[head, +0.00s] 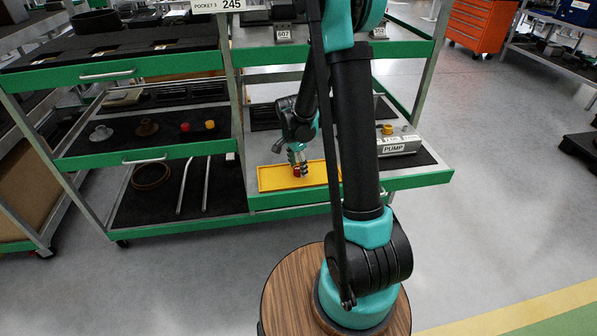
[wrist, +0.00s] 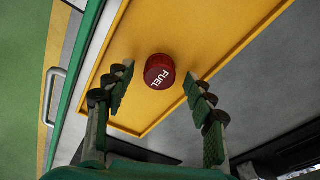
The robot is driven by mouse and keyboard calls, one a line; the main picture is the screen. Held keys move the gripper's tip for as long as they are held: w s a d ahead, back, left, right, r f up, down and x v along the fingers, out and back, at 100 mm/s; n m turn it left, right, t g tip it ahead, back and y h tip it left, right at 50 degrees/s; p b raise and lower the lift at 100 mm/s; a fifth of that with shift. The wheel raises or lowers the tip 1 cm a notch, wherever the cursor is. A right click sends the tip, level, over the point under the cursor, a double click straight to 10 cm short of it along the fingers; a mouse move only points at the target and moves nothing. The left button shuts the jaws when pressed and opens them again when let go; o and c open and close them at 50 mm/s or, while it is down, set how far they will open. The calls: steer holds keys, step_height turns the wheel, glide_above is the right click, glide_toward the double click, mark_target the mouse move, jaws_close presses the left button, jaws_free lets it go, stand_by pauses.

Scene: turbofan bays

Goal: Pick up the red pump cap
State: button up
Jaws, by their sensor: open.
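The red cap (wrist: 160,71), marked FUEL, sits in a shallow yellow tray (wrist: 222,45). In the head view the red cap (head: 297,172) shows low by my fingers, partly hidden by them, and the yellow tray (head: 272,180) lies on the green-edged lower shelf. My gripper (wrist: 159,82) is open, with one finger on each side of the cap in the wrist view. I see a gap on both sides. In the head view my gripper (head: 297,158) reaches down over the tray. I cannot tell whether the fingertips reach below the cap's top.
A grey unit labelled PUMP (head: 398,143) with a yellow cap (head: 387,129) stands right of the tray. Another red cap (head: 185,127) and a yellow cap (head: 210,124) lie on the left shelf. An upper shelf (head: 270,57) spans above the tray.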

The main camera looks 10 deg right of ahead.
steer(key=shift+f, duration=0.3)
steer(key=shift+c, duration=0.3)
steer(key=c, duration=0.8)
steer(key=shift+r, duration=0.1)
